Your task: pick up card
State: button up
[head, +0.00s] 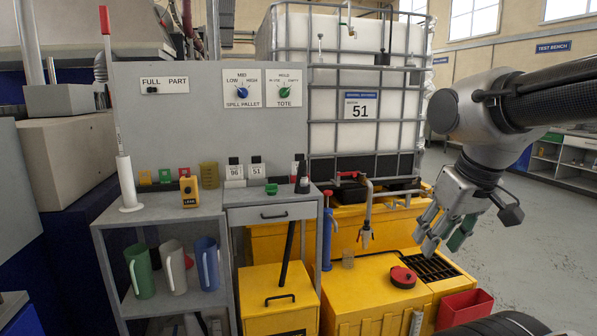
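No card can be told for certain. Small coloured pieces, green (145,178), orange-red (165,176) and red (184,173), stand at the back of the grey bench on the left; they may be cards or tags. My gripper (441,241) is at the right, above the yellow spill pallet and well away from the bench. Its grey fingers look spread, pointing down. A dark green part shows by the right finger; I cannot tell what it is.
White containers marked 96 (234,173) and 51 (256,171) and a yellow leak device (189,191) stand on the bench. Jugs (207,263) fill the shelf below. A red lid (403,278) lies on the yellow pallet (365,290). Open floor (535,230) lies right.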

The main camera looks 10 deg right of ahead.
aim_at(298, 157)
jog(key=i+l+u, duration=0.1)
jog(key=i, duration=0.35)
jog(key=i+l+u, duration=0.1)
jog(key=i+l, duration=0.15)
jog(key=i, duration=0.25)
jog(key=i+l+u, duration=0.1)
jog(key=i, duration=0.35)
jog(key=i+l+u, duration=0.1)
jog(key=i+l, duration=0.3)
